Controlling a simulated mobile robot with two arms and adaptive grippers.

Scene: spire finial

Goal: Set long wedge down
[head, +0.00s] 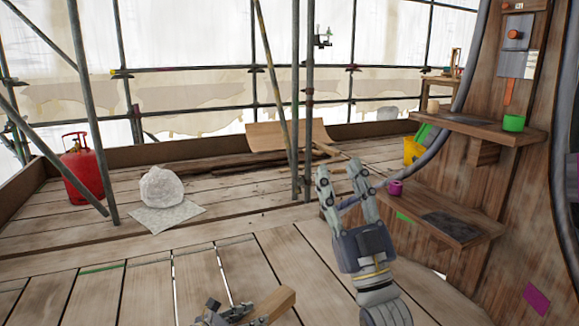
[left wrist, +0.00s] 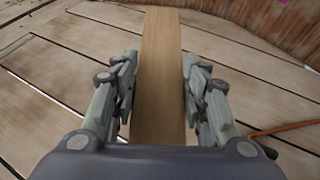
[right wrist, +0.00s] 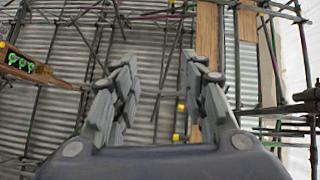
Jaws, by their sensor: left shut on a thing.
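The long wedge (left wrist: 161,75) is a light brown wooden piece between the fingers of my left gripper (left wrist: 160,95) in the left wrist view. My left gripper is shut on it, above the plank floor. In the head view the wedge (head: 268,305) shows at the bottom edge, with only part of my left gripper (head: 228,312) beside it; the rest is out of frame. My right gripper (head: 347,180) is raised in the middle of the head view. It is open and empty, and its spread fingers (right wrist: 155,95) also show in the right wrist view.
A wooden shelf (head: 462,228) with a magenta cup (head: 395,187) stands at right; a higher shelf (head: 480,128) holds a green cup (head: 513,122). A red gas cylinder (head: 83,168) and a white sack (head: 165,186) are at left. Scaffold poles (head: 309,100) rise mid-view. Planks in front are clear.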

